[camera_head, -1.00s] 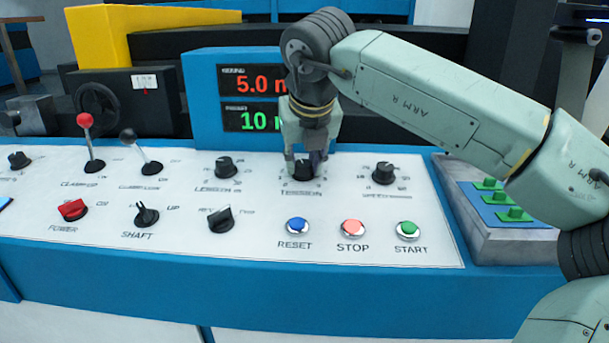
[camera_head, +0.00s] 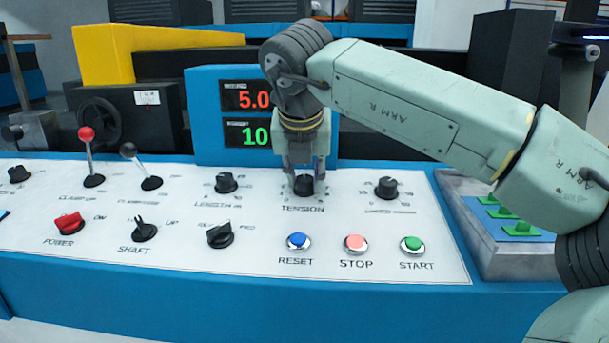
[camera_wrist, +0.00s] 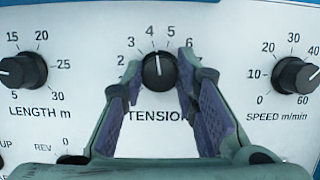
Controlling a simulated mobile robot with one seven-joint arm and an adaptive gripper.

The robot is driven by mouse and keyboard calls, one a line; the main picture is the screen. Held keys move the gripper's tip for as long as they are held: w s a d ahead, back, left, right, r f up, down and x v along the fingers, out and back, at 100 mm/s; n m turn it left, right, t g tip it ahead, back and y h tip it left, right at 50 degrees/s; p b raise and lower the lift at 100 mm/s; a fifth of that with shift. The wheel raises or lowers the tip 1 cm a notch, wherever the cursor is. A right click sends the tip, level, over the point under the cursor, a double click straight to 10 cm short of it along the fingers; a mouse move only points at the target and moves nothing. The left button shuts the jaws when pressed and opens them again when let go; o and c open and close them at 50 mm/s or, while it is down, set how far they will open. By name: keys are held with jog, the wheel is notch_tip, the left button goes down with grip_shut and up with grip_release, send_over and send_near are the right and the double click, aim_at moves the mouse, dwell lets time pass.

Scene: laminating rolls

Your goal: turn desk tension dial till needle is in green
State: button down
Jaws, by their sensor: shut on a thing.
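The black tension dial (camera_head: 304,185) sits on the white panel above the word TENSION. In the wrist view the tension dial (camera_wrist: 158,70) has its white pointer line up, between 4 and 5. My gripper (camera_head: 304,183) reaches down over it. In the wrist view my gripper (camera_wrist: 160,68) has one finger on each side of the dial, shut on it. No needle or green zone can be made out in either view.
The length dial (camera_head: 226,182) is left of the tension dial and the speed dial (camera_head: 386,188) right. The reset (camera_head: 298,241), stop (camera_head: 355,243) and start (camera_head: 411,244) buttons lie in front. The blue display (camera_head: 205,110) stands behind. Two levers are at the left.

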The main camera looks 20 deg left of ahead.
jog(key=c, duration=1.2)
grip_release()
jog(key=shift+c, duration=0.2)
jog(key=v, duration=1.2)
jog(key=shift+f, duration=0.1)
